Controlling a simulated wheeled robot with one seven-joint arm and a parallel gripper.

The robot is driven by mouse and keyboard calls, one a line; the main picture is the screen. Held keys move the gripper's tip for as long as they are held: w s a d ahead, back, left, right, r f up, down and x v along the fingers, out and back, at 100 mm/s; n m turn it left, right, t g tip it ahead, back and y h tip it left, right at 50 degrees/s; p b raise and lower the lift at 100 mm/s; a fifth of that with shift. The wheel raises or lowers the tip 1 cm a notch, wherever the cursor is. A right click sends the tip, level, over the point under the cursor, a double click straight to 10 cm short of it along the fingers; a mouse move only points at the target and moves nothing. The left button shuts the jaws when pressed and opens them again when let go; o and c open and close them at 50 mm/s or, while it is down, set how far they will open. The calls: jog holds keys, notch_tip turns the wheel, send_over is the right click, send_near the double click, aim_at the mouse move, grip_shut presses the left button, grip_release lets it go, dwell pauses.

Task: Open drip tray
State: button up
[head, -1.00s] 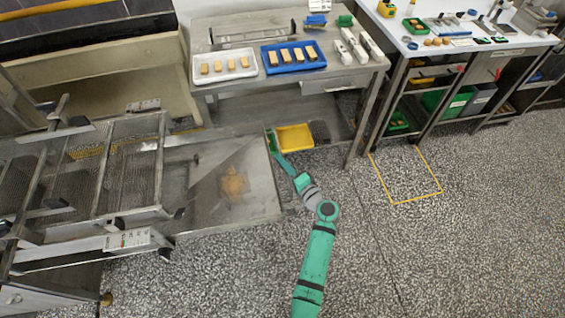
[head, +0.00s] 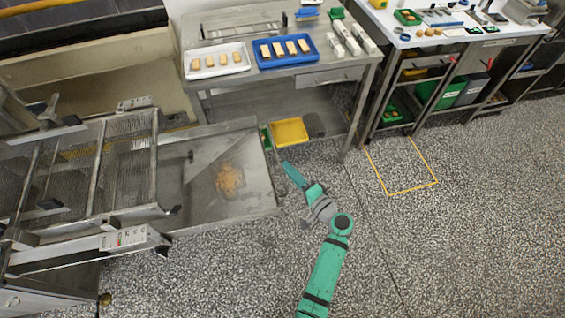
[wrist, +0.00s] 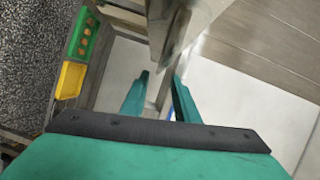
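The drip tray (head: 205,195) is a wide, shallow steel tray at the left in the head view, sticking out from under the mesh machine. A brown-orange crumbly patch (head: 229,180) lies on it. My gripper (head: 287,165) is just right of the tray's right edge in the head view. In the wrist view my gripper (wrist: 161,75) has its two green fingers apart, with a narrow metal strip (wrist: 158,94) showing between them. Contact with the strip cannot be made out. A handle on the tray cannot be made out clearly.
The enrober's mesh frame (head: 120,165) stands left of the tray. A steel table (head: 225,100) holds a white tray (head: 195,72) and a blue tray (head: 265,65). A yellow bin (head: 289,132) and a green bin (head: 266,140) sit below. Speckled floor (head: 420,250) at right is clear.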

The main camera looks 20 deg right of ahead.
jog(key=shift+v, duration=1.2)
jog(key=shift+s+d, duration=0.1)
jog(key=shift+s, duration=0.05)
